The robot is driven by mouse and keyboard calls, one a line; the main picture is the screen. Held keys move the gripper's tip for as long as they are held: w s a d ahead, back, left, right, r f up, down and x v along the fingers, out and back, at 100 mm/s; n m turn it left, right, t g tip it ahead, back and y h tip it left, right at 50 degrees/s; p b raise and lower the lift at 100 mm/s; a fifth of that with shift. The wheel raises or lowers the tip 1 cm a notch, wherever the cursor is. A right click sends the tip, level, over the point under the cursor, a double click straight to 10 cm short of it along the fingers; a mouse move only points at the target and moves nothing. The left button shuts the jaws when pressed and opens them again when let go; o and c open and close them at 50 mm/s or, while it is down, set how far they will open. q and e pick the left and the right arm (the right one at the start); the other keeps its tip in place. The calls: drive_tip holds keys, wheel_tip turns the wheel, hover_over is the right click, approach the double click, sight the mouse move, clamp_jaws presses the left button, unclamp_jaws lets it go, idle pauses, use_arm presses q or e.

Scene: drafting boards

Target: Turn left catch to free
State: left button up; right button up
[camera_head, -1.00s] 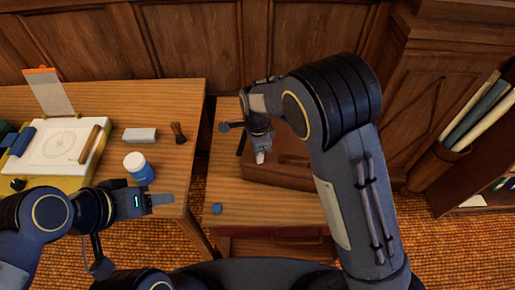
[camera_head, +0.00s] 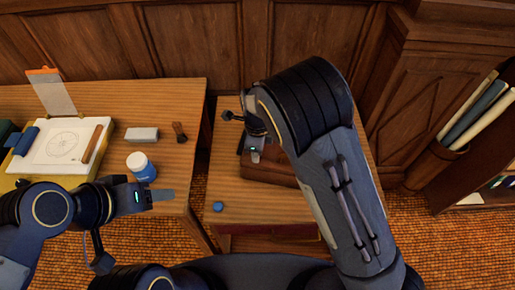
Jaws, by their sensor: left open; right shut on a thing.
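A brown case (camera_head: 270,175) lies on the small right-hand table, partly hidden behind my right arm. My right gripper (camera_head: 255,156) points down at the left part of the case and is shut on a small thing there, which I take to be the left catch. The catch itself is too small and too covered to see which way it is turned. My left gripper (camera_head: 160,195) is open and empty over the front right corner of the left table, away from the case.
The left table (camera_head: 185,100) holds a drawing board with paper (camera_head: 65,142), a grey-white block (camera_head: 142,134), a brown-handled brush (camera_head: 179,131) and a blue-and-white jar (camera_head: 141,167) close to my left gripper. A small blue object (camera_head: 218,207) lies on the right table (camera_head: 220,180).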

drive_tip(key=o, duration=1)
wheel_tip(320, 180, up, 8)
drive_tip(key=shift+f, duration=0.1)
idle(0.4)
